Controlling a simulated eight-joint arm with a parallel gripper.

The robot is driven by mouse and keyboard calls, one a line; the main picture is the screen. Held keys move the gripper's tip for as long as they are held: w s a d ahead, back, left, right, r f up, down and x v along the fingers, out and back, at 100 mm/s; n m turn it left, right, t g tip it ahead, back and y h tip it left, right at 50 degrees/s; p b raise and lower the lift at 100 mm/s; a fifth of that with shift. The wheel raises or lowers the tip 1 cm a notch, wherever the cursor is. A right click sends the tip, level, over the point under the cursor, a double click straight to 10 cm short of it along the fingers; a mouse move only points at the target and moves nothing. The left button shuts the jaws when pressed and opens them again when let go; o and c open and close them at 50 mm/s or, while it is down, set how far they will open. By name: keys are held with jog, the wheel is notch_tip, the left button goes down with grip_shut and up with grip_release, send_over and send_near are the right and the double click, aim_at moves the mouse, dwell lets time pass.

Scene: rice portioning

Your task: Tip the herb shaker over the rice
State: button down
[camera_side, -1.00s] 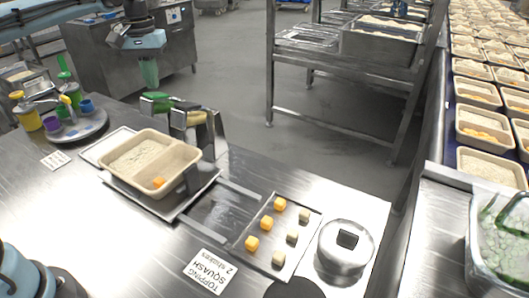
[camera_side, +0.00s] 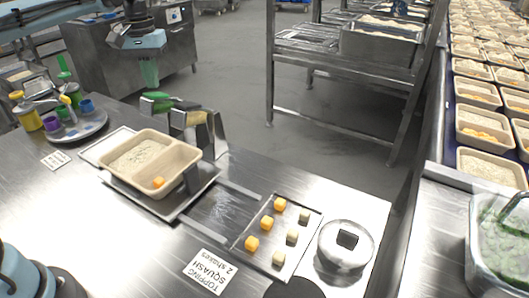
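My gripper (camera_side: 146,52) is at the upper left, high above the table and beyond the rice tray. A translucent green shaker (camera_side: 149,73) hangs below it, and the gripper appears shut on it. The fingertips are hard to make out, and I cannot tell the shaker's exact tilt. The beige two-part tray (camera_side: 191,155) stands on a metal plate at the left of the table. White rice (camera_side: 140,156) with small green flecks fills its larger compartment. One orange cube (camera_side: 158,183) lies in the tray.
Coloured bottles stand on a round turntable (camera_side: 89,127) at left. A metal holder (camera_side: 218,135) with green and yellow handles stands behind the tray.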

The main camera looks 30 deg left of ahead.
aim_at(149, 94)
jog(key=shift+f, duration=0.2)
jog(key=shift+f, duration=0.45)
jog(key=shift+s+f, duration=0.1)
jog(key=shift+f, duration=0.2)
jog(key=shift+s+f, duration=0.25)
jog(key=shift+f, duration=0.4)
jog(key=shift+s+f, duration=0.25)
jog(key=shift+f, duration=0.4)
jog(key=shift+s+f, duration=0.25)
jog(key=shift+f, duration=0.4)
jog(key=shift+w+r, duration=0.3)
jog(key=shift+r, duration=0.65)
jog(key=shift+w+r, duration=0.25)
jog(key=shift+r, duration=0.75)
jog(key=shift+w+r, duration=0.3)
jog(key=shift+r, duration=0.65)
